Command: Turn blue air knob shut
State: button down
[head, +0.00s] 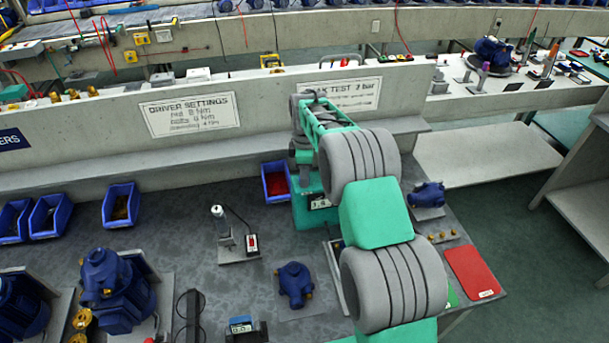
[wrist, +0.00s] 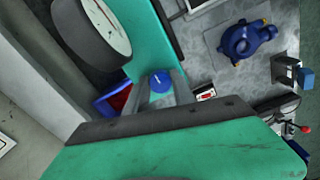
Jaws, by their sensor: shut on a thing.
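The blue air knob (wrist: 160,82) shows in the wrist view on the green test unit (wrist: 150,40), with a small pale mark on its face. My gripper (wrist: 161,90) has its two grey fingers on either side of the knob and is shut on it. A round white-faced gauge (wrist: 105,22) is beside the knob on the unit. In the head view my arm covers much of the green test unit (head: 313,212), and the knob is hidden there.
A blue bin with red contents (head: 275,183) stands just left of the unit. A blue pump (head: 294,283) sits on a plate in front, with another pump (head: 428,195) at right. A red tray (head: 473,273) lies near the bench's right edge. A low wall (head: 100,125) runs behind.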

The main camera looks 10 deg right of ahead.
jog(key=shift+m, duration=0.4)
jog(key=m+b, duration=0.1)
jog(key=m, duration=0.1)
jog(key=shift+f+m+b, duration=0.1)
jog(key=shift+m+b, duration=0.3)
jog(key=m+b, duration=0.1)
jog(key=m, duration=0.4)
jog(key=shift+m, duration=0.3)
jog(key=m+b, duration=0.1)
jog(key=m, duration=0.3)
jog(key=shift+s+a, duration=0.1)
jog(key=m, duration=0.4)
jog(key=shift+m, duration=0.3)
jog(key=c, duration=1.1)
grip_release()
jog(key=shift+o, duration=0.2)
